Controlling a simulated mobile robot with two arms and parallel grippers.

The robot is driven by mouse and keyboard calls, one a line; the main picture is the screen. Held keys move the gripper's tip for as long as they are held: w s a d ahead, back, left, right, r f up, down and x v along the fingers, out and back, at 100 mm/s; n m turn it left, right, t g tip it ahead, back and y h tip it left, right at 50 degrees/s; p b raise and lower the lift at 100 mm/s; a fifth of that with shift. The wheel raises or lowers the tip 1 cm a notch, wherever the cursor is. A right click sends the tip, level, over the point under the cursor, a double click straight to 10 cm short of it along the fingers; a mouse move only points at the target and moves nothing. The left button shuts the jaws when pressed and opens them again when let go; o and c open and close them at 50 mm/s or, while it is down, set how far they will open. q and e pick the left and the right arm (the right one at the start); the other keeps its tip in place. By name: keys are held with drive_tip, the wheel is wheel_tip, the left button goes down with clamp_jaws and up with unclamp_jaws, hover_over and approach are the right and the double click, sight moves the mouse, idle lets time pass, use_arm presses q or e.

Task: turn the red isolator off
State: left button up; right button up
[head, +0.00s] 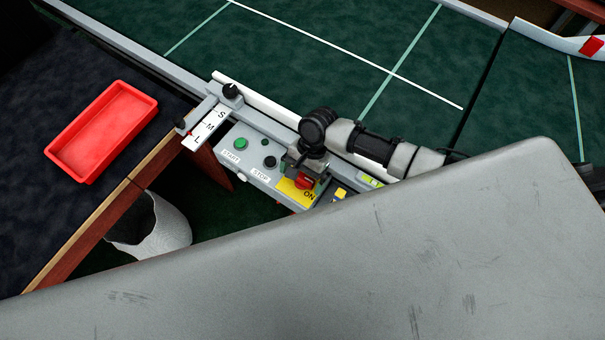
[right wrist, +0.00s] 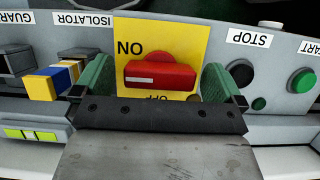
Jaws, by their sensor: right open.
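The red isolator switch (right wrist: 160,75) has a red handle on a yellow plate (right wrist: 188,40), with ON and OFF lettering seen upside down. In the right wrist view the handle lies crosswise, its white mark towards the left end. My right gripper (right wrist: 160,82) is open, with one green finger beyond each end of the handle. I cannot tell whether either finger touches it. In the head view the red switch (head: 306,182) shows beneath my right gripper (head: 303,170), which partly covers the panel. My left gripper is not in view.
A green START button (head: 240,144) and a black STOP button (head: 269,162) sit beside the switch. A blue, yellow and white block (right wrist: 52,81) is on its other side. The green conveyor (head: 330,60) runs behind; a red tray (head: 102,131) lies left.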

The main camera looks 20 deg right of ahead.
drive_tip(key=shift+a+f, duration=0.1)
drive_tip(key=shift+f, duration=0.05)
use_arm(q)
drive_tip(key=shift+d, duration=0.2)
use_arm(e)
drive_tip(key=shift+c, duration=0.2)
drive_tip(key=c, duration=0.9)
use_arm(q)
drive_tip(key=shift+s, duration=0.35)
